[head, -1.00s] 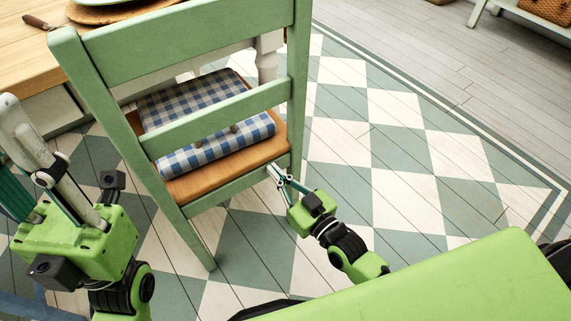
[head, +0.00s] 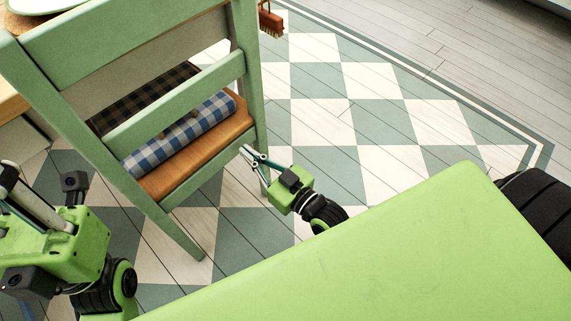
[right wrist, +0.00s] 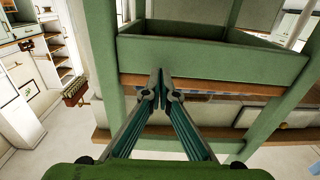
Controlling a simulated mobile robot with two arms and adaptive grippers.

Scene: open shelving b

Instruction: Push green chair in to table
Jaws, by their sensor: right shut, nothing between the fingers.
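The green chair (head: 140,38) stands at the left of the head view with its slatted back toward me. It has a wooden seat (head: 200,150) with a blue-and-white checked cushion (head: 180,135). The wooden table (head: 10,104) shows at the far left, beyond the chair and partly hidden by it. My right gripper (head: 247,152) is shut and empty, low at the chair's right rear leg and seat edge. In the right wrist view its fingertips (right wrist: 161,88) are at the green rail under the chair back; contact is unclear. My left gripper (head: 12,185) is at the left edge, partly cut off.
A red-brown brush (head: 271,22) shows beyond the chair's right post. A plate (head: 40,5) sits on the table at the top left. The checked floor (head: 370,115) to the right of the chair is clear.

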